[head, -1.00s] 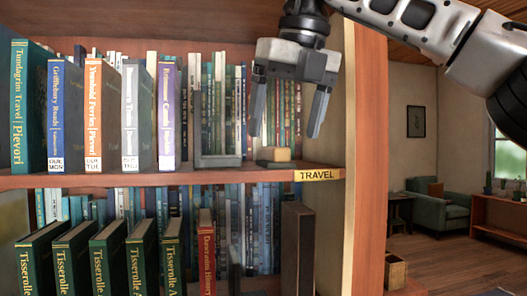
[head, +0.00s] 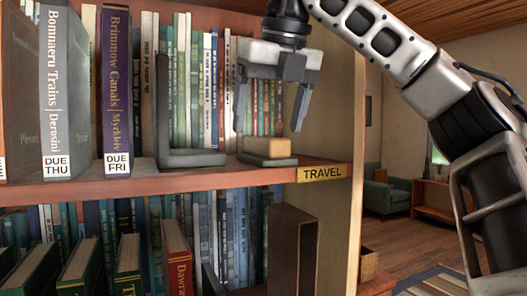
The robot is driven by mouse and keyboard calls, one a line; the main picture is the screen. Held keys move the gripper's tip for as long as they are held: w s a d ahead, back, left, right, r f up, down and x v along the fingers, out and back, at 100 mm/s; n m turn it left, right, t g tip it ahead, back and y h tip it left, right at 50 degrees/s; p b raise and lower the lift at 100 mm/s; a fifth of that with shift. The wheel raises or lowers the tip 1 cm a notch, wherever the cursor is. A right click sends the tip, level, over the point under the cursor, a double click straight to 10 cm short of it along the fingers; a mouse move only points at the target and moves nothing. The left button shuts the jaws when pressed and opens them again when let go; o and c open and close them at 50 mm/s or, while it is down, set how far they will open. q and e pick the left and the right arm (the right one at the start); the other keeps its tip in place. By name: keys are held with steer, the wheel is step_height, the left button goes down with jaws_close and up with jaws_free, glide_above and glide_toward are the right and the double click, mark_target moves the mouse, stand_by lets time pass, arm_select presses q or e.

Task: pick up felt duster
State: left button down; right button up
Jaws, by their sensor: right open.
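The felt duster (head: 267,150) lies on the upper shelf near its right end. It is a small block with a tan wooden top and a dark grey base. My right gripper (head: 270,128) hangs just above it, pointing down. Its two fingers are open, one to each side of the duster in the picture, with nothing between them. My left gripper is not in view.
A dark bookend (head: 180,155) stands just left of the duster, with upright books (head: 116,85) further left. A row of books stands behind. The shelf's front edge bears a TRAVEL label (head: 321,173). A wooden side panel (head: 346,110) closes the right.

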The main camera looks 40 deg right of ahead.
mark_target(262, 143)
steer(key=w+f, duration=0.2)
steer(key=f, duration=0.1)
steer(key=shift+w+d+f, duration=0.3)
steer(key=shift+d, duration=0.1)
steer(key=shift+f, duration=0.35)
steer(key=shift+w+f, duration=0.1)
steer(key=shift+f, duration=0.1)
steer(key=c, duration=1.1)
